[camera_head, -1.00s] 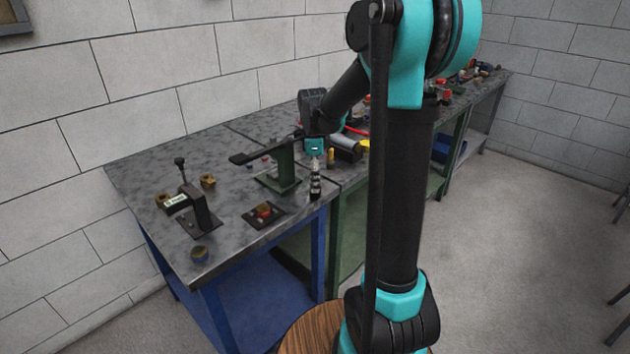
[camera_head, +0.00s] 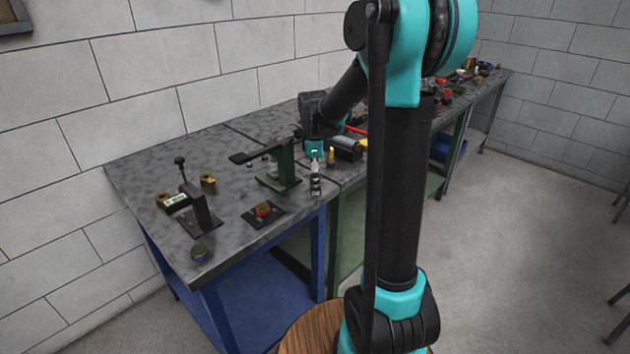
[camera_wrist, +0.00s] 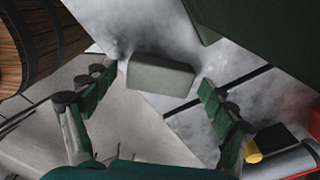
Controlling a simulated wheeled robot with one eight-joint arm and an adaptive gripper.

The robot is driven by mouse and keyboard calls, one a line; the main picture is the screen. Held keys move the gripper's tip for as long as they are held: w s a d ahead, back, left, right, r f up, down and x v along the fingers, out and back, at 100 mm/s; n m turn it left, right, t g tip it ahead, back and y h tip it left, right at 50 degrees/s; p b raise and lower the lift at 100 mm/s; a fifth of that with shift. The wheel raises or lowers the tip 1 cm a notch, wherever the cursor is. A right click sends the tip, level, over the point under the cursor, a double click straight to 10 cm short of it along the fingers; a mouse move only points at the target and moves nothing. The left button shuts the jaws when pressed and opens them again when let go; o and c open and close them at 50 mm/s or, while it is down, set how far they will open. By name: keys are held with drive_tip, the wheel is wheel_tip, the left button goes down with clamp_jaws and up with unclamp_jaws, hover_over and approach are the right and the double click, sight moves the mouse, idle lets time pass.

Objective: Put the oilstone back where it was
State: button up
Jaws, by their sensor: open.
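The oilstone (camera_wrist: 160,74) shows in the wrist view as a plain grey-green block. It lies on the mottled grey tabletop near the table's front edge. My gripper (camera_wrist: 157,84) is open, with one finger to each side of the block and visible space between the fingers and its ends. In the head view my gripper (camera_head: 316,184) is low over the front edge of the near table (camera_head: 235,232), just right of a green stand (camera_head: 283,168). The oilstone is too small there to make out clearly.
The green stand rises close to my gripper. A dark gap (camera_wrist: 236,85) separates the two tables. A grey-and-red cylinder (camera_wrist: 292,160) lies beyond it. A small dark plate with a red-topped part (camera_head: 264,211) sits left of my gripper. A wooden barrel (camera_wrist: 35,40) stands below.

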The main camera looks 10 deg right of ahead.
wheel_tip(320, 180, up, 12)
drive_tip(key=s+d+f+n+t, duration=0.2)
drive_tip(key=s+f+n, duration=0.7)
drive_tip(key=s+n, duration=0.1)
drive_tip(key=s+d+f+n+t, duration=0.2)
drive_tip(key=s+f+n, duration=0.7)
drive_tip(key=s, duration=0.3)
drive_tip(key=shift+f+n, duration=0.4)
drive_tip(key=shift+f, duration=0.05)
